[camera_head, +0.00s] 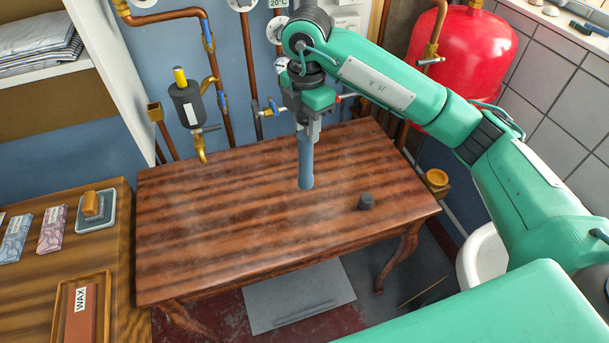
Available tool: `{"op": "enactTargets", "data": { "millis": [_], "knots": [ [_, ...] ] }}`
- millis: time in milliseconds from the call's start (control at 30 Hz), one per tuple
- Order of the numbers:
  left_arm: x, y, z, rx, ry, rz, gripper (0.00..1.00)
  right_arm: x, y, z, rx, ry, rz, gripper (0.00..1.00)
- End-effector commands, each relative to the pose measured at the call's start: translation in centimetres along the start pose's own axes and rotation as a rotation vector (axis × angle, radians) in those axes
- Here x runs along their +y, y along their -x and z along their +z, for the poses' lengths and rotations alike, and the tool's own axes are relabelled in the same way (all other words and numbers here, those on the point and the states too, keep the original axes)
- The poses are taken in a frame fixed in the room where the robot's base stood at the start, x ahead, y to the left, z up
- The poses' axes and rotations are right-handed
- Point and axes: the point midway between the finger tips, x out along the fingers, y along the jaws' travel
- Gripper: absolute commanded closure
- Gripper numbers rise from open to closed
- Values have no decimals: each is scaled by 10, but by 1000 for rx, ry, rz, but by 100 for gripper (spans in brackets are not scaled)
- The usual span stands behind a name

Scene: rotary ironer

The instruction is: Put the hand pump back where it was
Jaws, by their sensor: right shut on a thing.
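The hand pump appears to be the slim blue-grey cylinder (305,165), held upright above the wooden table (220,225). My right gripper (308,130) points down and is shut on its upper part, which the fingers partly hide. The cylinder's lower end is over the back middle of the tabletop; I cannot tell whether it touches the wood. My left gripper is not in view.
A small dark cylinder (366,201) stands on the tabletop's right part. Copper pipes and valves line the wall behind, with a red tank (462,65) at the back right. A wooden counter (100,250) adjoins at left. The table's left half is clear.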

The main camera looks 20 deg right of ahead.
Motion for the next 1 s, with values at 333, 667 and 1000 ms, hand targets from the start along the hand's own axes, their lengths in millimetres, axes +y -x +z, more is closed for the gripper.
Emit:
{"op": "enactTargets", "data": {
  "millis": [333,667,1000],
  "knots": [
    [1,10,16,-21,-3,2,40,-1,-76,0,0,0,-3,100],
    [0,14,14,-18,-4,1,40,0,-107,0,0,0,-2,100],
    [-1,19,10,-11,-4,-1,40,0,-141,0,0,1,2,100]
  ]
}}
